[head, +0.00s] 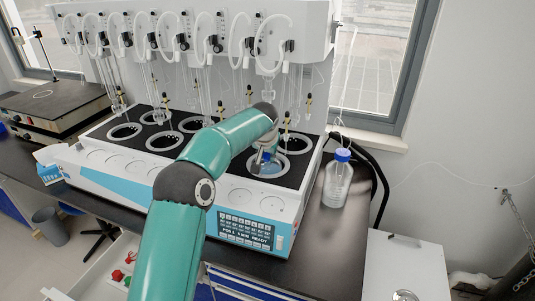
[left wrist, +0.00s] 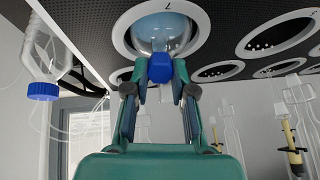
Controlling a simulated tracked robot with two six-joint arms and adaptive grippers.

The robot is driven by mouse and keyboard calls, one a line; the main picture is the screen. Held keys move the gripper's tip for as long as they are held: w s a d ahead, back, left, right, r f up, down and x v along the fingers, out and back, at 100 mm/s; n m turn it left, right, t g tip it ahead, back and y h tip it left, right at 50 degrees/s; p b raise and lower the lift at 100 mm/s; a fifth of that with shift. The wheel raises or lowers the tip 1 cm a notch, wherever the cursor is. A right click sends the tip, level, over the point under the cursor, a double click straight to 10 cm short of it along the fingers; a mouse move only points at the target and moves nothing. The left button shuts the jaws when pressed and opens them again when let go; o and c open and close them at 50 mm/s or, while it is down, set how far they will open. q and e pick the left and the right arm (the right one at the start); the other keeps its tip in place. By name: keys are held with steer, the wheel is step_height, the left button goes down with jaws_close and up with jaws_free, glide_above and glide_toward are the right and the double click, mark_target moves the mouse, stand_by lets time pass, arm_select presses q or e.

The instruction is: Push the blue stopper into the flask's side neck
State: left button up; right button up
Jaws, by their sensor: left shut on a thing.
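The wrist picture is upside down. A clear round flask (left wrist: 158,30) sits in the heating well marked 7 in the left wrist view. My left gripper (left wrist: 160,78) is shut on the blue stopper (left wrist: 161,67), which is between its fingertips and directly in line with the flask. Whether the stopper touches the side neck cannot be told, as the neck is hidden behind it. In the head view my left gripper (head: 261,160) is over the front right well, partly hiding the flask (head: 271,166). My right gripper is not in view.
The white and blue distiller (head: 125,186) has several other wells and hanging glass tubes behind my arm. A clear bottle with a blue cap (head: 337,180) stands on the dark bench right of it. A hot plate unit (head: 50,103) is at the left.

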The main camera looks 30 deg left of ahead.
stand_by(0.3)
arm_select(q)
steer(key=o, duration=0.8)
steer(key=v, duration=1.1)
steer(key=shift+s+r, duration=0.15)
steer(key=shift+r, duration=0.2)
steer(key=shift+d+f, duration=0.1)
steer(key=shift+d, duration=0.05)
